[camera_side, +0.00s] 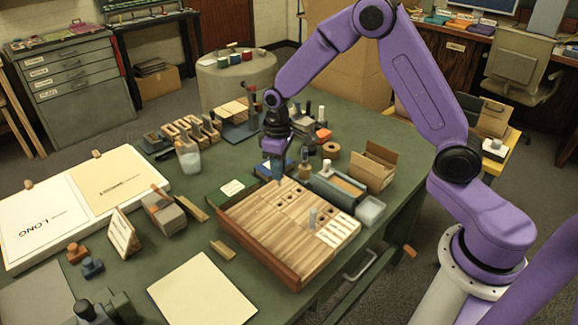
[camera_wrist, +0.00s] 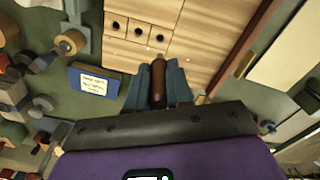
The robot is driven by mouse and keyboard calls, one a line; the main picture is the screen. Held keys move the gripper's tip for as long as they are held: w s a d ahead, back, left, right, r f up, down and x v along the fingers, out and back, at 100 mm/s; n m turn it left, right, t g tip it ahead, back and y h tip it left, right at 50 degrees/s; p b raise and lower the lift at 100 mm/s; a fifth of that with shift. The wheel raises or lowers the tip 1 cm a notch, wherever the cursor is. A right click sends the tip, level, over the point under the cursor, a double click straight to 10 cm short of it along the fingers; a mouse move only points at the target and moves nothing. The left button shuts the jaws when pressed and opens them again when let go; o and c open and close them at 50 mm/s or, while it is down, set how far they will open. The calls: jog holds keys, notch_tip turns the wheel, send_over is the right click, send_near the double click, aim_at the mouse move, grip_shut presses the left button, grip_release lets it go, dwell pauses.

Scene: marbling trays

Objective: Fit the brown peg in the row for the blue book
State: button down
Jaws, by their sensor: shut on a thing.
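My gripper (camera_side: 277,176) is above the back edge of the wooden peg board (camera_side: 262,238). In the wrist view its blue-grey fingers are shut on the brown peg (camera_wrist: 158,82), one finger on each side. The peg's far end points toward the board (camera_wrist: 190,35), near a row of dark holes (camera_wrist: 138,29). I cannot tell whether the peg touches the board. A blue book (camera_wrist: 94,82) with a white label lies beside the board in the wrist view. In the side view the peg is mostly hidden by the fingers. A grey peg (camera_side: 312,216) stands in the board, near white labels (camera_side: 339,231).
A green book (camera_side: 232,188) lies at the board's left. A grey box (camera_side: 336,187), an open cardboard box (camera_side: 374,167) and a clear tub (camera_side: 370,210) stand close on the right. Several upright posts and rolls crowd the area behind my gripper. A cream sheet (camera_side: 201,290) lies in front.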

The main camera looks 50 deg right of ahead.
aim_at(280, 184)
dwell(0.3)
jog(key=shift+f, duration=2.9)
jog(key=shift+f, duration=2.1)
jog(key=c, duration=0.9)
grip_release()
jog(key=shift+c, duration=0.2)
jog(key=shift+r, duration=0.15)
notch_tip(280, 184, up, 17)
jog(key=shift+r, duration=0.15)
